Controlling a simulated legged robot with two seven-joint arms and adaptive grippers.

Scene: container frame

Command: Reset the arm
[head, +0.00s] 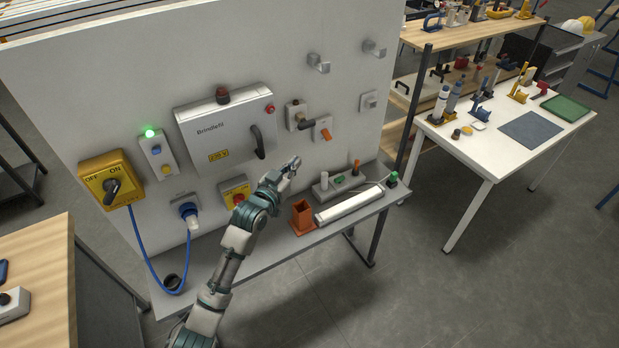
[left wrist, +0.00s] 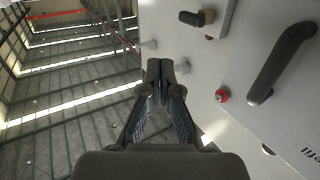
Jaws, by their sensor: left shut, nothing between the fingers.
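My left arm (head: 228,268) reaches up from the bottom of the head view toward the white panel. Its gripper (head: 294,163) is in front of the panel, just right of and below the black handle of the grey Brindlefit box (head: 222,127). In the left wrist view the gripper (left wrist: 163,75) is shut with nothing between its fingers. It appears apart from the box, whose black handle (left wrist: 283,62) and red button (left wrist: 222,95) show on the right. My right gripper is in neither view.
The shelf below holds an orange holder (head: 302,217) and a white tube (head: 349,204). A white table (head: 490,160) stands at right, with open floor before it.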

